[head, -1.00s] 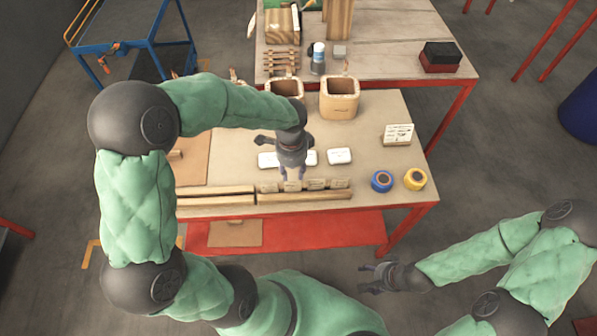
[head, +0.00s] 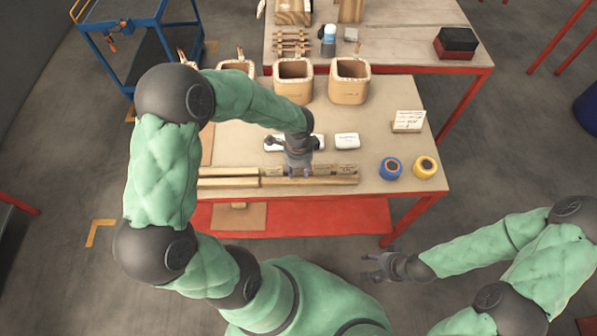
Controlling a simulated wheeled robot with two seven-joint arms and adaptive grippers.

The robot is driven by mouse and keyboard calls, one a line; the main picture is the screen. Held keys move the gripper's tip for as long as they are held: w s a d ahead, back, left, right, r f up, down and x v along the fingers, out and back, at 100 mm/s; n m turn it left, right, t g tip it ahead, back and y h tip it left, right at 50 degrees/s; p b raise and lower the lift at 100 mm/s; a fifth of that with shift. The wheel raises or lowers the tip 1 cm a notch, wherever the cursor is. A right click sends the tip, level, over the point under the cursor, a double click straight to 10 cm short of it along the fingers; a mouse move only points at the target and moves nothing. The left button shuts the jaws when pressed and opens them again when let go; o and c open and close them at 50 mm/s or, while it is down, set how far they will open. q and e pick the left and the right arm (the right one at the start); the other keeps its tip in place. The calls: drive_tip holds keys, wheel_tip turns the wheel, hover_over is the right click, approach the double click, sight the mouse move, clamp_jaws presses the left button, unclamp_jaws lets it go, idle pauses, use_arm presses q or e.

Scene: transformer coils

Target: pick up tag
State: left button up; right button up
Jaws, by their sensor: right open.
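Several small tan tags with faint marks stand along the wooden rack (head: 225,182) at the table's front edge; one tag (head: 346,170) shows right of my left gripper. My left gripper (head: 299,174) points down at the rack among these tags. Its fingertips are small and partly hidden, so I cannot tell whether they are shut on a tag. White labelled blocks lie behind the rack, one clear at the right (head: 347,141) and others partly hidden by my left gripper. My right gripper (head: 366,268) is open and empty, in front of the table and away from the rack.
Wooden boxes (head: 350,82) stand at the back of the table (head: 390,115). A blue coil (head: 391,169) and a yellow coil (head: 425,167) sit at the front right. A written card (head: 408,121) stands behind them. The table's right part has free room.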

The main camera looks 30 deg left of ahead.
use_arm(q)
drive_tip(key=shift+f, duration=0.2)
clamp_jaws()
drive_tip(key=shift+r, duration=0.15)
